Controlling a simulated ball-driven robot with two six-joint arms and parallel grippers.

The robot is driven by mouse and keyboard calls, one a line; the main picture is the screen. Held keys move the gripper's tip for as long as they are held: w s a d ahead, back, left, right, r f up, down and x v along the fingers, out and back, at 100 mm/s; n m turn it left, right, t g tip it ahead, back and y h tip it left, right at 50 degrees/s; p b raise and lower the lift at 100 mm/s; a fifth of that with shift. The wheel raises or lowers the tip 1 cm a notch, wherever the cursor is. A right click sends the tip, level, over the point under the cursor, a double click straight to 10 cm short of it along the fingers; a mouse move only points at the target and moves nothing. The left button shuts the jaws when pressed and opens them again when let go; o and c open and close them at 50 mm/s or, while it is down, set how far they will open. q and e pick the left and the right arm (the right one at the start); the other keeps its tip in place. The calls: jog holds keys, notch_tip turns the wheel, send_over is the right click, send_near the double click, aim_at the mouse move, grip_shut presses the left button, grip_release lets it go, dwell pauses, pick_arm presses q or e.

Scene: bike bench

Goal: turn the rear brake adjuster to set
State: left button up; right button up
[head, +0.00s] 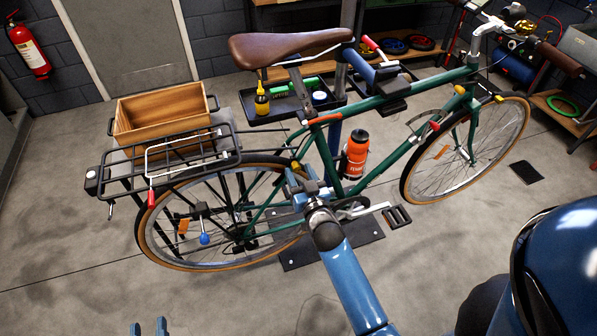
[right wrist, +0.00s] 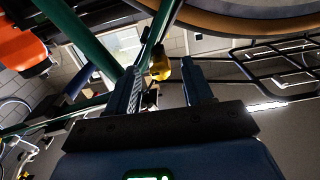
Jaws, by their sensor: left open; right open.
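A small yellow part (head: 296,166), which looks like the rear brake adjuster, sits on the green bike frame (head: 322,150) above the rear wheel. My right gripper (head: 303,181) is open just below and beside it in the head view. In the right wrist view the yellow part (right wrist: 161,68) shows between the open fingers (right wrist: 166,82), nearer the left one, around the far ends of the fingers. I cannot tell whether a finger touches it. My left gripper (head: 148,328) is open and empty at the bottom edge, low and away from the bike; only its fingertips show.
The rear rack (head: 190,155) and a wooden crate (head: 163,112) are left of the adjuster. The rear wheel (head: 148,235) lies below the rack. A tool tray (head: 272,112) and an orange bottle (head: 356,155) are nearby. The floor at the lower left is clear.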

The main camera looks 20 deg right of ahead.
jog(key=s+b, duration=0.2)
jog(key=s, duration=0.7)
jog(key=shift+s+d, duration=0.15)
jog(key=shift+s, duration=0.2)
